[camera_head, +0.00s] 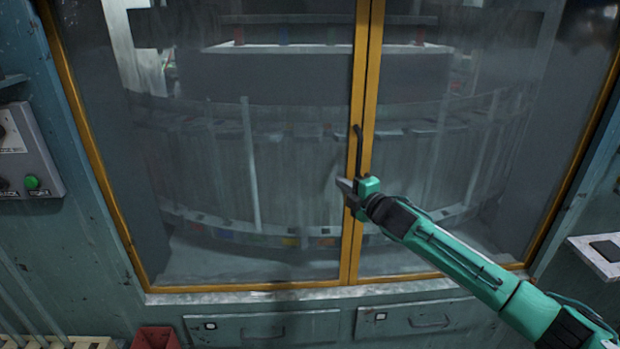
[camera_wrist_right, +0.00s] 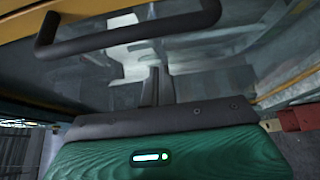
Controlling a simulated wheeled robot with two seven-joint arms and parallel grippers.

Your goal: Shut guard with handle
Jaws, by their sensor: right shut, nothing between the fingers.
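The guard is a pair of glass panels in yellow frames (camera_head: 368,95), whose two middle uprights stand side by side with a narrow dark line between them. Its dark bar handle (camera_head: 357,148) is upright on the middle frame. My right gripper (camera_head: 345,186) is shut and empty at the handle's lower end, in front of the glass. In the right wrist view, the handle (camera_wrist_right: 130,32) crosses the upper part, beyond the closed fingertips (camera_wrist_right: 155,84). I cannot tell whether the fingers touch it. My left gripper is not in view.
Behind the glass is a round machine with a ring of vertical slats (camera_head: 250,165). A control box (camera_head: 25,155) with a green button is at the left. Drawers (camera_head: 265,328) lie below the guard, with a red bin (camera_head: 155,338) beside them. A shelf (camera_head: 598,256) juts out at right.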

